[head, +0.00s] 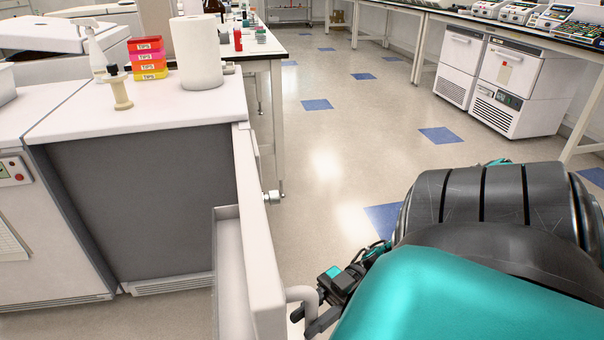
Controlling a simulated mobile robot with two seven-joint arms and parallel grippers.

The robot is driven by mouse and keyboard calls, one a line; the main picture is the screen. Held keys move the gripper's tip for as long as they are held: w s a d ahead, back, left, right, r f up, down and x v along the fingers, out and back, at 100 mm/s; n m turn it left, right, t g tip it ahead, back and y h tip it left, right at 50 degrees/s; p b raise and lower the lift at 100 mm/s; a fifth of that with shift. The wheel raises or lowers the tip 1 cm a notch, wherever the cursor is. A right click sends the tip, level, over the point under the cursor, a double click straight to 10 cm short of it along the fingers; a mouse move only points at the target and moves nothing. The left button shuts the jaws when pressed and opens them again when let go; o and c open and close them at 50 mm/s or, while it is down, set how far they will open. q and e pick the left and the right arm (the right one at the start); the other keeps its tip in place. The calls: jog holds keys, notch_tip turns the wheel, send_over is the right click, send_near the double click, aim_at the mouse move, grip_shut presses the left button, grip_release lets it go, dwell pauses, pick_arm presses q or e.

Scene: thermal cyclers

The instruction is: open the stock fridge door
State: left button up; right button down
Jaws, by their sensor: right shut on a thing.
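The stock fridge (140,132) stands at left, with a white top and a dark grey front face or interior (140,205). Its white door (262,255) stands swung wide open, seen nearly edge-on, reaching from the fridge's right side toward me. A pale bin or shelf (229,262) is on the door's inner side. The curved pale handle (303,293) is on its outer side, low in the picture. My right gripper (312,318) is shut on the handle; its fingertips are partly hidden. My left gripper is not in view.
Tip boxes (148,58), a paper roll (199,52) and a small stand (119,90) sit on the fridge top. A bench (262,50) stands behind it. Open floor (330,150) lies right of the door. White undercounter units (512,88) stand at far right.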

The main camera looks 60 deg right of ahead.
jog(key=shift+d, duration=0.1)
jog(key=c, duration=1)
grip_release()
jog(key=shift+b+v, duration=0.9)
jog(key=shift+v, duration=5.55)
jog(key=shift+s, duration=0.15)
